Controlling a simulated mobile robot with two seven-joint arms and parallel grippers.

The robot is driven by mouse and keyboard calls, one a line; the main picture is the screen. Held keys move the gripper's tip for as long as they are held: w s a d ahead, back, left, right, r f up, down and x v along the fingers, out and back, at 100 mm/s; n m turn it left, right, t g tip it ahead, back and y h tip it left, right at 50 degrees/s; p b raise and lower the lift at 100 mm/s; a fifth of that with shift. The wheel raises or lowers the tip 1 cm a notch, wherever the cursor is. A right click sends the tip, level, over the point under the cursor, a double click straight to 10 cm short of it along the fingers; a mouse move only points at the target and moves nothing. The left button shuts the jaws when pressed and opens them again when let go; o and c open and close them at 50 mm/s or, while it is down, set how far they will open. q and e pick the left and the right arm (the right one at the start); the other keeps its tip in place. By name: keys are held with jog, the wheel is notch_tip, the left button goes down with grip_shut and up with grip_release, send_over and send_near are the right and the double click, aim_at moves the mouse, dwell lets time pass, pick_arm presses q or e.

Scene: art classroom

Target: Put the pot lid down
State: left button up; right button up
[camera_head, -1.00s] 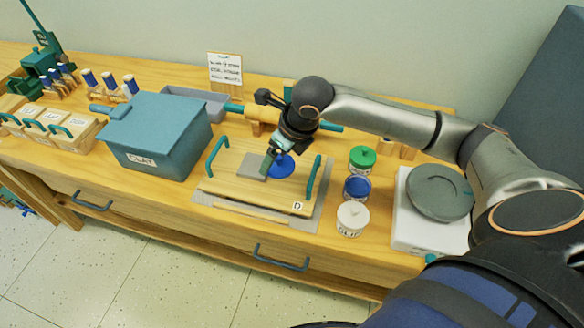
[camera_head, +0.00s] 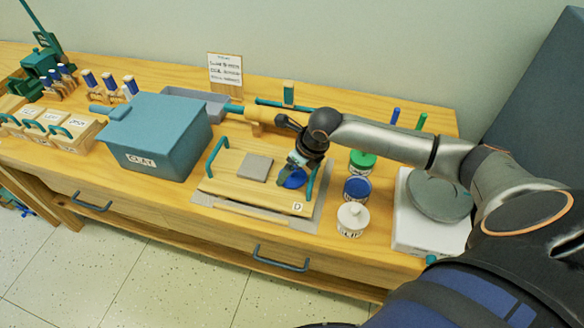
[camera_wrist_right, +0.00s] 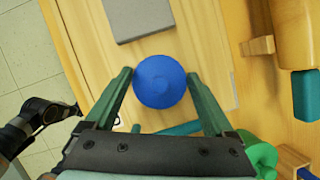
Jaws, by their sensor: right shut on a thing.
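The blue round pot lid (camera_head: 296,178) is held over the right part of the wooden board marked D (camera_head: 225,186). It also shows between the fingers in the right wrist view (camera_wrist_right: 160,82). My right gripper (camera_head: 294,172) is shut on it, pointing down; whether the lid touches the board is hard to tell. The blue pot (camera_head: 357,189) stands right of the board, with a blue top and no raised lid visible. My left gripper is not seen in the head view.
A green-lidded pot (camera_head: 362,160) and a white-lidded pot (camera_head: 351,218) flank the blue pot. A grey slab (camera_head: 255,167) lies on the board, between teal handles. The teal clay box (camera_head: 160,135) stands left, a white scale (camera_head: 415,236) right. Bare wood shows around the pots.

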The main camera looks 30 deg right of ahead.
jog(key=o, duration=1)
jog(key=p+v, duration=0.1)
jog(key=v, duration=1.1)
jog(key=shift+r, duration=0.1)
